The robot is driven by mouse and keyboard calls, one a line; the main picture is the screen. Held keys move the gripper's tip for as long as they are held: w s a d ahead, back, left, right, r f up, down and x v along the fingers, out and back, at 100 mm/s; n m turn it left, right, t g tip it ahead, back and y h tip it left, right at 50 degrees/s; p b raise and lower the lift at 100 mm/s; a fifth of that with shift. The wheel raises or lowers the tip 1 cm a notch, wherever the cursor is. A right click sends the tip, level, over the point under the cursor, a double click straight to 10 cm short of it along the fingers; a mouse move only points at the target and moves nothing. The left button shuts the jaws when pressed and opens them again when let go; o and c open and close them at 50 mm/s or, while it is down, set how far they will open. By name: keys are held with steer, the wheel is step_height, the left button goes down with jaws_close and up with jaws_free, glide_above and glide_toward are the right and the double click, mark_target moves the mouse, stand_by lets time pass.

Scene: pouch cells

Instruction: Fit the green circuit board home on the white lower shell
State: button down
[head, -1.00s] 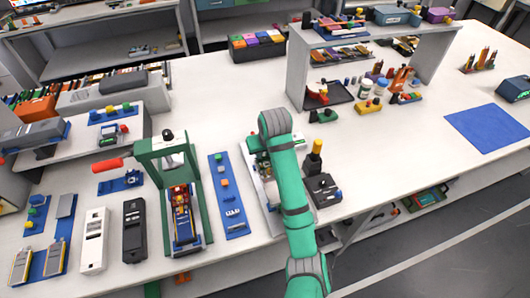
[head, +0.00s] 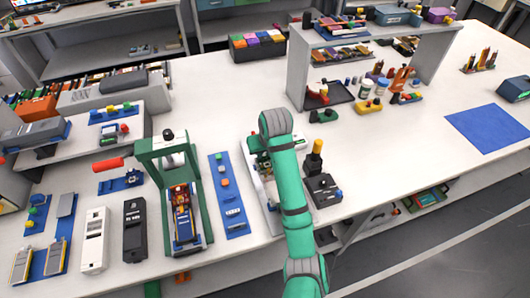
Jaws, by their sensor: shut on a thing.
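My green arm (head: 291,200) reaches up from the bottom edge, and its wrist bends down behind the forearm. My gripper is hidden behind the arm, so its fingers and what they hold do not show. A white flat part (head: 254,180) lies on the bench under and left of the arm, mostly covered; it may be the white lower shell. Small dark and green bits (head: 259,143) show beside the arm above it. I cannot tell whether they are the green circuit board, or whether board and shell touch.
A blue strip with small parts (head: 228,208) and a green press frame (head: 200,205) stand to the left. A black block with a knob (head: 322,189) is close right of my arm. A shelf unit (head: 297,75) stands behind.

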mark_target(264, 156)
steer(key=shift+f, duration=1.05)
steer(key=c, duration=1.5)
jaws_free()
steer(key=v, duration=0.5)
steer(key=shift+r, duration=0.3)
steer(key=shift+s+d+r, duration=0.1)
steer(key=shift+s+r, duration=0.05)
steer(key=shift+r, duration=0.45)
steer(key=shift+v, duration=2)
steer(key=shift+s+f, duration=0.1)
steer(key=shift+s, duration=0.05)
